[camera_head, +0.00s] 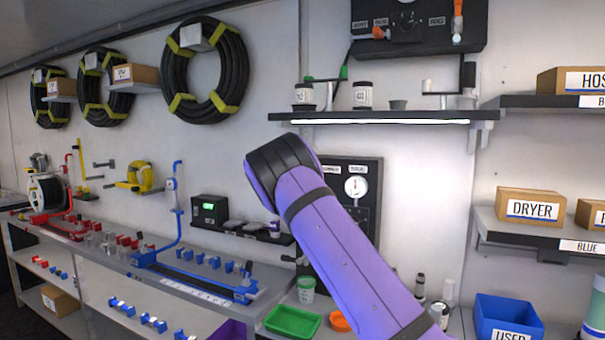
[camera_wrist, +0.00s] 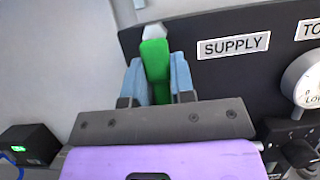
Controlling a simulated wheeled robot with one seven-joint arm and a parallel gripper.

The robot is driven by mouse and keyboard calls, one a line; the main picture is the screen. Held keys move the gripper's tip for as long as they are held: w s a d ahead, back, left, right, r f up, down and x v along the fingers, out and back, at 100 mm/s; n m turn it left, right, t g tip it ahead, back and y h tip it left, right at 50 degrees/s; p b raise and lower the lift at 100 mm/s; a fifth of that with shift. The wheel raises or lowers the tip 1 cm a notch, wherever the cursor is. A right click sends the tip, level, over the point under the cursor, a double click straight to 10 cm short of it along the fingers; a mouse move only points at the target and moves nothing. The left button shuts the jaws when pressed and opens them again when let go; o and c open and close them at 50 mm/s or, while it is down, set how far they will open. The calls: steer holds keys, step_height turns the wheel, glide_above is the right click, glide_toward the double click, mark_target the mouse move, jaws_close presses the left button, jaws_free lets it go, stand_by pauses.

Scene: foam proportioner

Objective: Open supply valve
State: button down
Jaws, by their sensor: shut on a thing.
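The supply valve's green handle (camera_wrist: 154,62) shows in the wrist view, left of the white SUPPLY label (camera_wrist: 233,45) on a black panel (camera_wrist: 200,75). My gripper (camera_wrist: 159,80) has its two blue-grey fingers on either side of the green handle and is shut on it. The handle points up and slightly left, with a light grey piece at its top end. In the head view my purple arm covers the left part of the black panel (camera_head: 368,168), so the handle and my gripper are hidden there. A gauge (camera_head: 356,187) shows on that panel.
A lit shelf (camera_head: 385,117) with jars runs above the panel. Below are a green tray (camera_head: 293,321), an orange bowl (camera_head: 340,321) and a blue bin (camera_head: 507,318). A black box with a green display (camera_head: 209,208) is at the left, also in the wrist view (camera_wrist: 28,146).

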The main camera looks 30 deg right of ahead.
steer(key=shift+w+a+f+n+y, duration=0.1)
steer(key=shift+a+f+n+y, duration=0.05)
steer(key=shift+n+y, duration=0.2)
steer(key=c, duration=1)
jaws_free()
steer(key=shift+o, duration=0.2)
steer(key=v, duration=1)
steer(key=shift+s+a+f, duration=0.15)
steer(key=shift+s+f, duration=0.1)
steer(key=shift+f, duration=0.05)
